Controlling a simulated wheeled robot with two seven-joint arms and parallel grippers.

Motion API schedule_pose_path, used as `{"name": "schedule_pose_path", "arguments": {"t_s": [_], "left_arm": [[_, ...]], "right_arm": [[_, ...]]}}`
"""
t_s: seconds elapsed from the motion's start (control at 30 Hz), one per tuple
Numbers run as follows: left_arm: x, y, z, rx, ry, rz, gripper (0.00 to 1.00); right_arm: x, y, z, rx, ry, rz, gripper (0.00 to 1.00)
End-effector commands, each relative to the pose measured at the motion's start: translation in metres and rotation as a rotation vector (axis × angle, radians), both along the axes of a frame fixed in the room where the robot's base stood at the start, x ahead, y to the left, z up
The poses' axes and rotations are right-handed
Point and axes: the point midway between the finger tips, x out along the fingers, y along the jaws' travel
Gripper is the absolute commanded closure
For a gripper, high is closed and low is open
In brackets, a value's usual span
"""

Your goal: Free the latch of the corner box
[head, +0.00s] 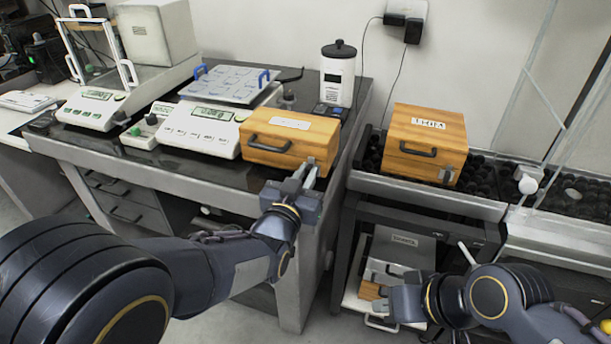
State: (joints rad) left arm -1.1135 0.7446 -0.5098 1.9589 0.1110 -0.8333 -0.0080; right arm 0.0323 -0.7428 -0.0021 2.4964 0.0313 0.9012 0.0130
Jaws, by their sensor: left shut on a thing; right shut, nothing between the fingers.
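The corner box (264,132) is a wooden box with a dark handle and a pale label, on the front right corner of the dark-topped table. Its small metal latch (311,161) is on the front face, right of the handle, partly hidden by my fingers. My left gripper (303,175) is at the latch with its fingers shut on it. The latch's exact position is too small to tell. My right gripper (386,290) is low at the bottom right, shut and empty, in front of a lower shelf and away from the corner box.
A second wooden box (425,128) with handle and latch stands on the dark bumpy surface to the right. A grey labelled case (399,246) lies on the shelf below. Balances (212,117) stand left of the corner box; a white canister (338,74) stands behind it.

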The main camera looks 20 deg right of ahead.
Motion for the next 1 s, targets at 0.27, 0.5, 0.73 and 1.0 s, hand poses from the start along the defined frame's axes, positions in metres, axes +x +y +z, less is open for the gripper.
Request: {"name": "schedule_pose_path", "arguments": {"t_s": [0.27, 0.5, 0.73, 1.0], "left_arm": [[0.000, -0.001, -0.001, 0.057, -0.041, 0.000, 1.00], [-0.001, -0.002, -0.002, 0.200, -0.136, 0.000, 1.00], [-0.002, -0.004, -0.002, 0.380, -0.258, 0.000, 1.00], [-0.003, -0.005, -0.003, 0.592, -0.403, 0.000, 1.00]], "right_arm": [[0.000, 0.000, -0.005, 0.000, 0.000, 0.000, 1.00], [0.000, 0.000, -0.014, 0.000, 0.000, 0.000, 1.00], [0.000, 0.000, -0.022, 0.000, 0.000, 0.000, 1.00], [0.000, 0.000, -0.027, 0.000, 0.000, 0.000, 1.00]]}}
